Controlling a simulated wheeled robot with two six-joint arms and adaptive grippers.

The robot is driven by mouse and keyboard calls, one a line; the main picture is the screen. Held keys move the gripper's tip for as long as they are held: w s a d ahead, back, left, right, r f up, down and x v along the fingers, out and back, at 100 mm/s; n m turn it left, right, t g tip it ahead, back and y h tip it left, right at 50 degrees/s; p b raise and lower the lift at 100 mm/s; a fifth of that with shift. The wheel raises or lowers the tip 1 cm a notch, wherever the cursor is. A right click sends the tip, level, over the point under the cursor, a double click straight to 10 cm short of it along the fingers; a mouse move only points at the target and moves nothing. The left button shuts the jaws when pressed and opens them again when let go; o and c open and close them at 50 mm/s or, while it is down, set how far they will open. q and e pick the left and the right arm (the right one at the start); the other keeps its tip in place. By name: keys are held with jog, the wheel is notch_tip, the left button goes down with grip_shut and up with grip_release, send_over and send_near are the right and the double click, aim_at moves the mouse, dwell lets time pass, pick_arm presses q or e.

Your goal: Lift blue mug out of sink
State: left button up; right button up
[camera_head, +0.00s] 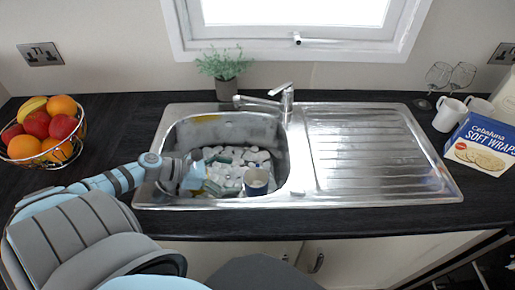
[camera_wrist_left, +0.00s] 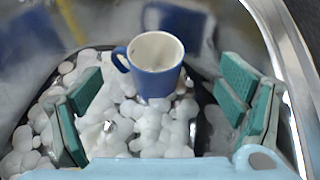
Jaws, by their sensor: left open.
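The blue mug (camera_head: 256,181) has a white inside and stands roughly upright in the sink (camera_head: 170,134), near its front right corner, among white foam. In the left wrist view the mug (camera_wrist_left: 155,68) is ahead of the gripper, with its handle to the left. My left gripper (camera_head: 192,178) is over the left part of the sink, to the left of the mug. In the left wrist view its green-padded fingers (camera_wrist_left: 158,115) are spread wide apart, with only foam between them. The mug is beyond the fingertips and apart from them. My right gripper is not in view.
A tap (camera_head: 286,100) and a potted plant (camera_head: 227,75) stand behind the sink. The ribbed drainer (camera_head: 370,150) to its right is empty. A fruit bowl (camera_head: 43,140) is at the left.

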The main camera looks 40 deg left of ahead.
pick_arm(q)
send_near(267, 178)
jog(key=x, duration=0.4)
jog(key=shift+w+d+f+b, duration=0.1)
jog(key=shift+w+d+b, duration=0.05)
jog(key=shift+d+b, duration=0.15)
jog(key=shift+a, duration=0.1)
jog(key=c, duration=2.1)
jog(key=shift+o, duration=0.2)
notch_tip(267, 178, up, 20)
jog(key=p, duration=0.5)
jog(key=shift+p, duration=0.3)
jog(key=shift+s+d+r+p, duration=0.15)
jog(key=shift+s+d+p, duration=0.45)
jog(key=shift+p, duration=0.3)
jog(key=shift+s+d+r+p, duration=0.2)
jog(key=shift+s+d+p, duration=0.25)
jog(key=shift+s+p, duration=0.35)
